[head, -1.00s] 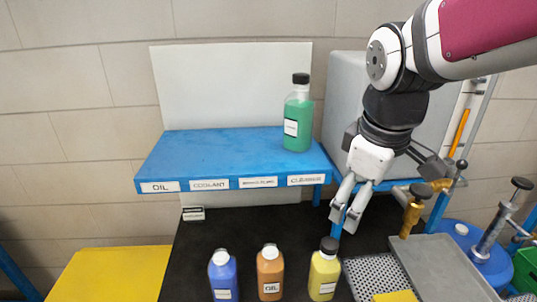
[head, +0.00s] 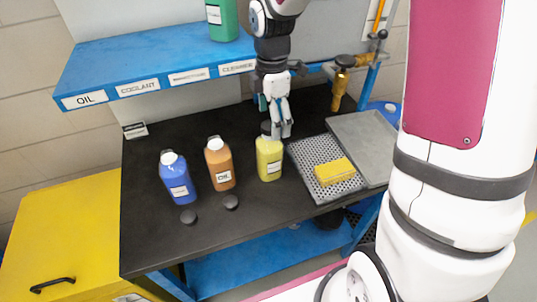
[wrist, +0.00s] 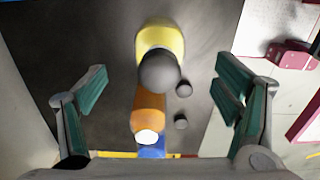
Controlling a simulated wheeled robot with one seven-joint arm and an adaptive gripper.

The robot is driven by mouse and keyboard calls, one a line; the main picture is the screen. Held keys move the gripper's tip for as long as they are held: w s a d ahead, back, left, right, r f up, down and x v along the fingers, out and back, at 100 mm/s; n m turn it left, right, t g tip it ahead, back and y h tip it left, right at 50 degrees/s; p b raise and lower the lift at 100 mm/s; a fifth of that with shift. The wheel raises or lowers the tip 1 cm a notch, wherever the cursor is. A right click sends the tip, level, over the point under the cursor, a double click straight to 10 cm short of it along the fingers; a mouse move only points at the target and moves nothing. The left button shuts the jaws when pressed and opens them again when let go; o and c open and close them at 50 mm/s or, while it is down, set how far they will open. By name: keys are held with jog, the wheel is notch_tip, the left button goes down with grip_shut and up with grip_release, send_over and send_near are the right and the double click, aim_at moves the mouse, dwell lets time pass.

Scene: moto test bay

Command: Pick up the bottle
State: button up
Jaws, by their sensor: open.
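Four kinds of bottle are in the head view. A yellow bottle (head: 269,164) with a dark cap stands upright at the right of the row on the black bench. An orange bottle (head: 220,170) labelled OIL and a blue bottle (head: 176,185), both with white tops, stand left of it. A green bottle (head: 222,17) stands on the shelf, its top cut off. My gripper (head: 281,133) is open and empty, just above and behind the yellow bottle. In the wrist view, the yellow bottle (wrist: 160,38) and orange bottle (wrist: 148,112) show between the spread fingers.
The blue shelf (head: 140,62) with name labels overhangs the bench's back. Two loose dark caps, one here (head: 189,216), lie before the bottles. Right of the yellow bottle are a perforated tray (head: 303,155) with a yellow sponge (head: 334,171) and a grey plate (head: 365,140).

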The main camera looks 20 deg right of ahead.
aim_at(269, 141)
jog(key=f, duration=0.8)
jog(key=shift+a+p, duration=0.3)
jog(key=shift+p, duration=0.1)
jog(key=shift+c, duration=0.5)
grip_shut()
